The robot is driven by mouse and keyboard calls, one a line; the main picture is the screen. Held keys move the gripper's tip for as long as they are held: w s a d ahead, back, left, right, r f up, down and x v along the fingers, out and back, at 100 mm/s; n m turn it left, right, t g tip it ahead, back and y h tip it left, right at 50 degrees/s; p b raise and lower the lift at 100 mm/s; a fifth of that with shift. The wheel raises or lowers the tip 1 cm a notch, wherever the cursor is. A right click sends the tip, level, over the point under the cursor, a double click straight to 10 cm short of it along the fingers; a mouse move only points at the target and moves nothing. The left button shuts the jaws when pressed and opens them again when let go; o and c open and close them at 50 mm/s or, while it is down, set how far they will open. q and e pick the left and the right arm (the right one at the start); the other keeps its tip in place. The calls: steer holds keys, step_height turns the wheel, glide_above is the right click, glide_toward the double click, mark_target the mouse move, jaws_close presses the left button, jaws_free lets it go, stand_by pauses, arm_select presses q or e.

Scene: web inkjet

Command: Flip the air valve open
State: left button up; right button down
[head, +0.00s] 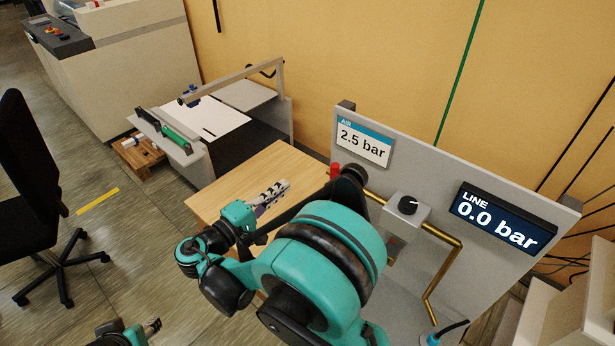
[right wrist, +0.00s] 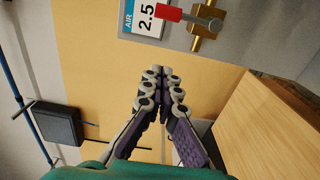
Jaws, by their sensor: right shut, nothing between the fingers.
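The air valve has a red-gripped lever (head: 335,170) on the grey panel (head: 370,190), mostly hidden behind my right arm in the head view. In the right wrist view the red grip (right wrist: 169,13) and the brass valve body (right wrist: 206,28) show near the top, beside the AIR sign. My right gripper (head: 283,188) is shut and empty over the wooden table. In the right wrist view its fingertips (right wrist: 162,73) meet below the red grip, apart from it. My left gripper (head: 153,326) shows only partly at the bottom edge; its jaw state is unclear.
The AIR sign (head: 363,142) reads 2.5 bar and the LINE display (head: 503,217) reads 0.0 bar. A box with a black knob (head: 408,205) and brass pipe (head: 447,268) are on the panel. The wooden table (head: 235,187) is bare where visible.

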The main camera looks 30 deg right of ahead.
steer(key=d+b, duration=0.1)
steer(key=d, duration=1)
steer(key=shift+w+d, duration=0.2)
steer(key=shift+w, duration=0.1)
steer(key=shift+s+d+m, duration=0.1)
steer(key=shift+s+m, duration=0.15)
steer(key=shift+m, duration=0.15)
